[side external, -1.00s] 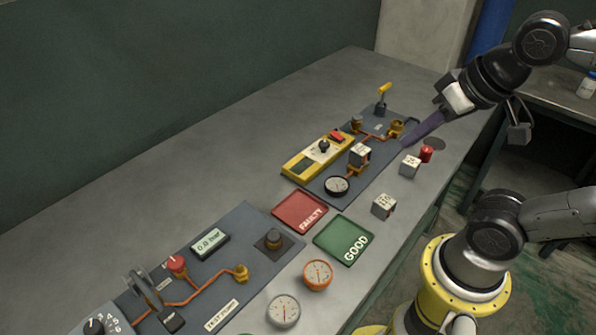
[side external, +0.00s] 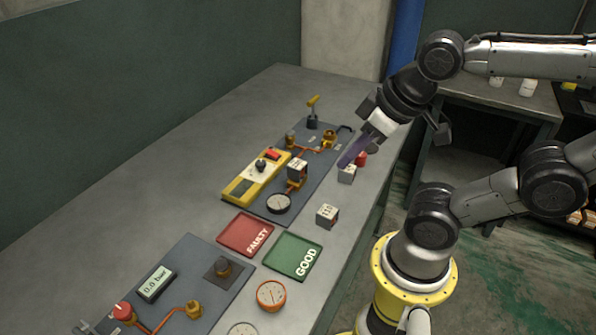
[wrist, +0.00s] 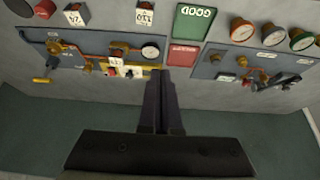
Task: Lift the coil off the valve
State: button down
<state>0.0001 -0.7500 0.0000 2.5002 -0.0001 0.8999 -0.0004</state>
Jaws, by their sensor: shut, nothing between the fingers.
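The coil (side external: 297,170), a small pale cube with a dark-printed top, sits on the brass valve on the grey panel (side external: 262,204). In the wrist view a pale block that looks like this coil (wrist: 117,56) lies left of my fingers. My gripper (side external: 342,164) is shut and empty, angled down to the left, apart from the coil and to its right. The fingertips overlap a loose cube in the side view; I cannot tell the height between them. In the wrist view the shut fingers (wrist: 160,85) point up the picture. The valve is mostly hidden under the coil.
Loose cubes stand right of the panel, one nearer (side external: 327,215) and one by a red cap (side external: 361,158). Red (side external: 236,241) and green (side external: 282,263) trays lie nearer.

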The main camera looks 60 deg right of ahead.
jog(key=c, duration=1.6)
grip_release()
jog(key=shift+c, duration=1.2)
grip_release()
